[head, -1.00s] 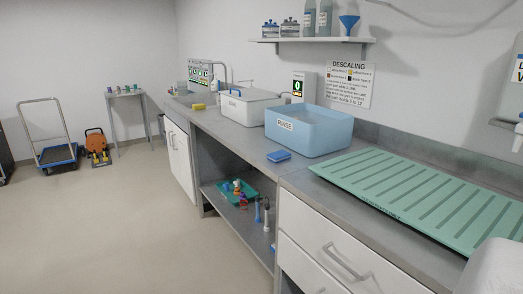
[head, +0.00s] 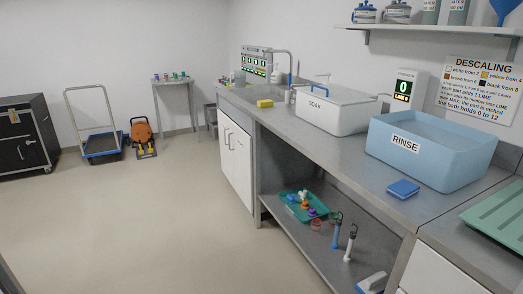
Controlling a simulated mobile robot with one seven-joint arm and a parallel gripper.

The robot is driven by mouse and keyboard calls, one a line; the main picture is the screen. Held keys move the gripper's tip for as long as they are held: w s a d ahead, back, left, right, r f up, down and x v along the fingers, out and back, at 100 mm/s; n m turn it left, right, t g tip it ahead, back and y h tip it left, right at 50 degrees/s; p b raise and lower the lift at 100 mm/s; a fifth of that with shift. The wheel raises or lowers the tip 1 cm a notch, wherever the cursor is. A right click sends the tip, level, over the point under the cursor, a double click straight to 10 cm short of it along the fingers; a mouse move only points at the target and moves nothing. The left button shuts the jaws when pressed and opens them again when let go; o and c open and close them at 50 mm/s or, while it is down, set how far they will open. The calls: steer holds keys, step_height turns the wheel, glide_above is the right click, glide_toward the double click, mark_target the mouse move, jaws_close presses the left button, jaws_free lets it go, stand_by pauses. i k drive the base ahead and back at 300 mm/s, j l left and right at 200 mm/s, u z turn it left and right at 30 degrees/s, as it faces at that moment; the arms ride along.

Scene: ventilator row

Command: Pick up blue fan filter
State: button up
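A small flat blue block (head: 403,189) lies on the grey counter in front of the blue RINSE basin. It may be the blue fan filter, but I cannot tell for sure from here. Several small coloured parts lie in a teal tray (head: 285,197) on the shelf under the counter, and more stand on the small far table (head: 176,82); they are too small to make out well. My gripper is not in view.
The RINSE basin (head: 430,150) and the white lidded SOAK bath (head: 336,108) stand on the counter (head: 330,142). A green drain mat (head: 500,222) is at the right. A trolley (head: 100,150) and a black cabinet (head: 24,135) stand at the back left.

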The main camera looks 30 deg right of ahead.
mark_target(403, 190)
steer(key=i, duration=1.3)
steer(key=i+z, duration=0.2)
steer(key=i, duration=0.3)
steer(key=i+j+z, duration=0.2)
steer(key=i, duration=0.25)
steer(key=z, duration=2.75)
steer(key=i+z, duration=0.1)
steer(key=z, duration=0.2)
steer(key=i+z, duration=0.1)
steer(key=z, duration=0.25)
steer(key=i, duration=0.3)
